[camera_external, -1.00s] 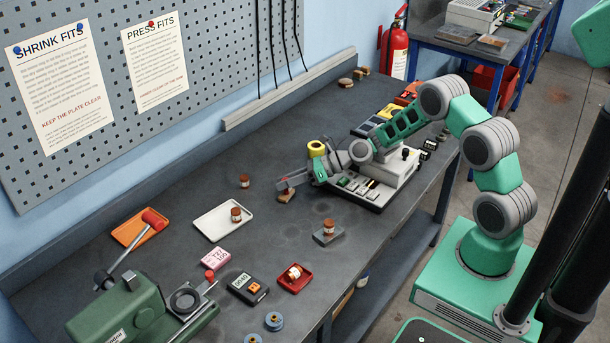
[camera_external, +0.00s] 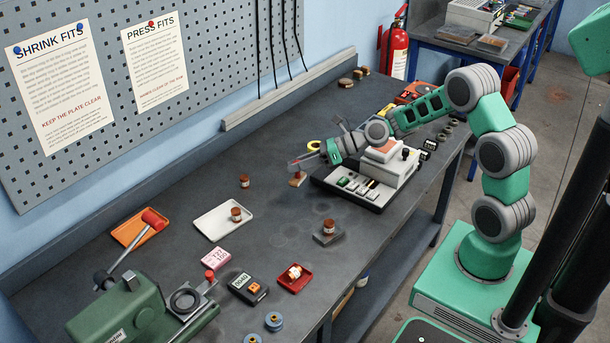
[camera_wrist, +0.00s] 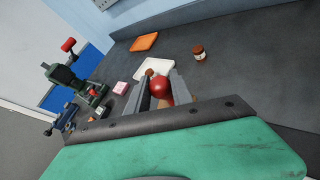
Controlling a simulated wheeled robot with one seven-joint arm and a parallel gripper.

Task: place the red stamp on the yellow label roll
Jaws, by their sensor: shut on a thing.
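My gripper (camera_external: 295,165) is shut on the red stamp (camera_external: 297,180). In the external view the stamp hangs below the fingers with its brown base downward, seemingly just above the bench. In the wrist view the round red knob of the stamp (camera_wrist: 160,87) shows between the two grey fingers (camera_wrist: 161,92), with part of its brown base behind. The yellow label roll (camera_external: 314,146) is right of the fingertips and behind my wrist in the external view. My arm hides part of it. The roll is not seen in the wrist view.
Small brown-lidded jars stand on the bench (camera_external: 244,181), on the white tray (camera_external: 212,222) and on a grey plate (camera_external: 325,239). The bench between them is clear.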

